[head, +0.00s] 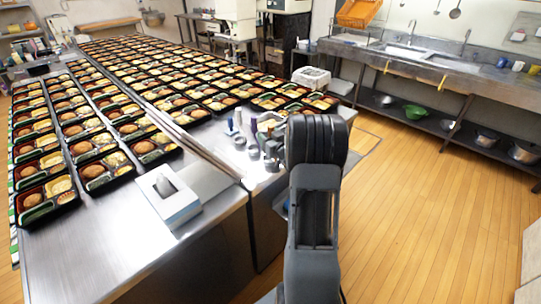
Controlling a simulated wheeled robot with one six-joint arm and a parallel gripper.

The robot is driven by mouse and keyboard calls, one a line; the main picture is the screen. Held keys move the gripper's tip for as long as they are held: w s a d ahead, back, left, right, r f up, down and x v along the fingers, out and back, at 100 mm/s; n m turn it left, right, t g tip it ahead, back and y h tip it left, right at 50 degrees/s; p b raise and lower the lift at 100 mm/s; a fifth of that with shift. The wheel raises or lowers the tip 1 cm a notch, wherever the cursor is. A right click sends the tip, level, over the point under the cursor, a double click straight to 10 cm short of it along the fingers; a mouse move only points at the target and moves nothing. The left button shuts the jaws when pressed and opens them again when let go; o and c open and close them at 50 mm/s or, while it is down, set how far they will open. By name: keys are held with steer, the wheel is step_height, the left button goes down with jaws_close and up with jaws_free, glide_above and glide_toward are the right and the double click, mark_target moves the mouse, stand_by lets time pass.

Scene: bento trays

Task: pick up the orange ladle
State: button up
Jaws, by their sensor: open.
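I cannot make out an orange ladle in the head view. Dark or metallic utensils hang on the back wall at the upper right, one of them a ladle-like utensil (455,10); none looks orange. My arm stands upright right of the middle, and its jaws do not show.
Long steel tables (205,225) hold rows of filled bento trays (45,197). A white box (168,197) sits near the front edge. Small cups and bottles (252,152) stand left of my arm. A sink counter (415,66) and orange crate (358,12) are behind. Wooden floor (430,220) is clear at right.

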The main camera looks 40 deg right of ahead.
jaws_close()
stand_by(0.4)
